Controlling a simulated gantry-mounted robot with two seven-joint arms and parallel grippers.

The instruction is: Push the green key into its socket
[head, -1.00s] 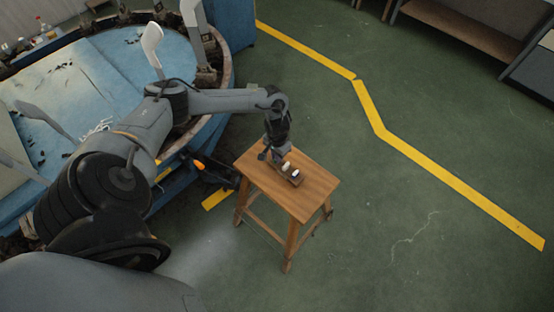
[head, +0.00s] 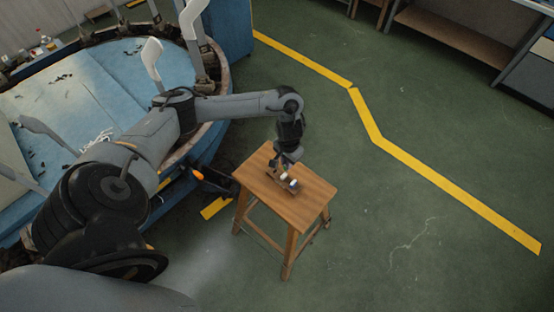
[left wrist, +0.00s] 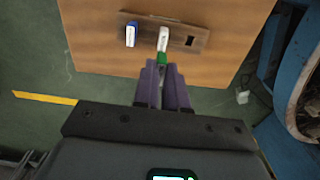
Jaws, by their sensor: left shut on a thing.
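The green key (left wrist: 162,57) is white with a green end and shows in the left wrist view. My left gripper (left wrist: 164,68) is shut on its green end, and the white part reaches over the brown socket board (left wrist: 175,28). I cannot tell how far it is in a socket. A blue and white key (left wrist: 131,34) stands in the board to its left, and a dark empty slot (left wrist: 189,41) is to its right. In the head view my left gripper (head: 280,164) is over the board, close to the blue and white key (head: 293,184). My right gripper is not in view.
The board lies on a small wooden stool (head: 312,196) with bare top around it. A round blue-topped workstation (head: 70,100) with upright white forms stands at left. Green floor with a yellow line (head: 440,182) is clear on the right.

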